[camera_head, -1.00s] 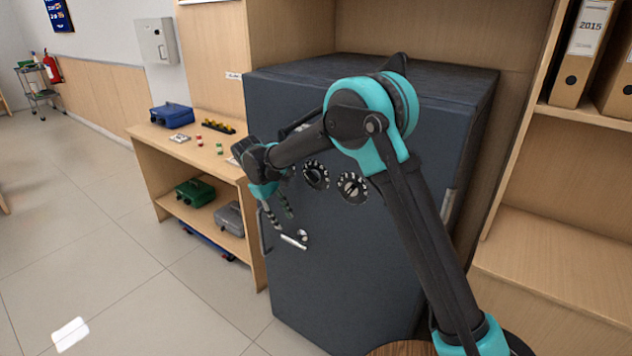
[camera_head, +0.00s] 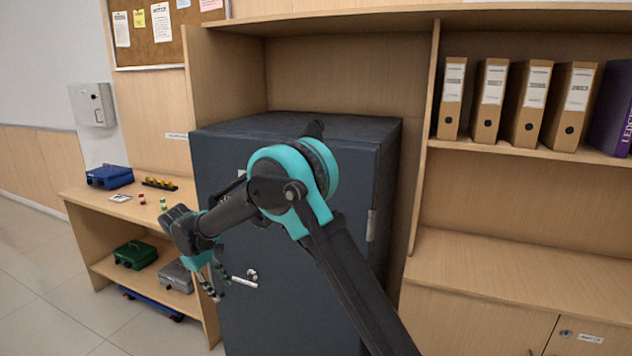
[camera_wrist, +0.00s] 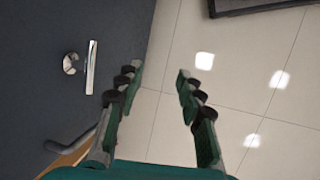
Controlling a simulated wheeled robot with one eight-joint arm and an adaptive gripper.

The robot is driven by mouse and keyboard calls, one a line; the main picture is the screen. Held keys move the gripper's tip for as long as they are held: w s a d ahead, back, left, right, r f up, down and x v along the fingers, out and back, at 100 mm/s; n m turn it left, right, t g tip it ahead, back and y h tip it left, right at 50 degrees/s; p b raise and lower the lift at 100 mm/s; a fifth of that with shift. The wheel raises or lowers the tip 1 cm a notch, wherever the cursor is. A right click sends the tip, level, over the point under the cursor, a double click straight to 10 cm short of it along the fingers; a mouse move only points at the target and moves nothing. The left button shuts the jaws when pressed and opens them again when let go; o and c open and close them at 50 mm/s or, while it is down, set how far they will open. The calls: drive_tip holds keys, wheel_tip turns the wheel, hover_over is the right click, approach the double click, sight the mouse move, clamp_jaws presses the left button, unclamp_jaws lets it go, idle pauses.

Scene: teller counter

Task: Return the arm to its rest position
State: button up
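My gripper (camera_head: 214,284) hangs at the end of my bent arm, in front of the dark safe in the head view. In the wrist view my gripper (camera_wrist: 158,82) has its two fingers spread apart with only floor tiles between them, so it is open and empty. The dark grey safe (camera_head: 290,300) stands behind my arm, its door looking closed. Its silver handle (camera_head: 245,282) is just right of my gripper in the head view, and the handle (camera_wrist: 91,67) lies left of the fingers in the wrist view, apart from them.
A wooden side shelf (camera_head: 85,222) on the left bears a blue box (camera_head: 109,177), a green box (camera_head: 135,254) and a grey box (camera_head: 177,276). Binders (camera_head: 525,97) stand on the right shelf above a wooden cabinet (camera_head: 480,315). Open tiled floor (camera_head: 40,300) lies at left.

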drive_tip(key=d+r+m+y, duration=0.2)
drive_tip(key=d+m, duration=0.1)
drive_tip(key=d, duration=1.2)
drive_tip(key=d+r+m+y, duration=0.1)
drive_tip(key=d+r+m, duration=0.2)
drive_tip(key=d, duration=1.1)
drive_tip(key=s+d+f+m+t, duration=0.1)
drive_tip(key=s+d+f+m, duration=0.1)
drive_tip(key=s+d, duration=0.6)
drive_tip(key=s+d+f+m+t+y, duration=0.1)
drive_tip(key=s+d+f+m+t, duration=0.1)
drive_tip(key=s+d+m, duration=0.3)
drive_tip(key=s+d+f, duration=0.1)
drive_tip(key=s+d, duration=0.3)
drive_tip(key=d, duration=0.2)
drive_tip(key=shift+s+d+f, duration=0.2)
drive_tip(key=shift+s+d, duration=0.05)
drive_tip(key=shift+s, duration=0.05)
drive_tip(key=shift+a, duration=0.1)
drive_tip(key=shift+c, duration=0.5)
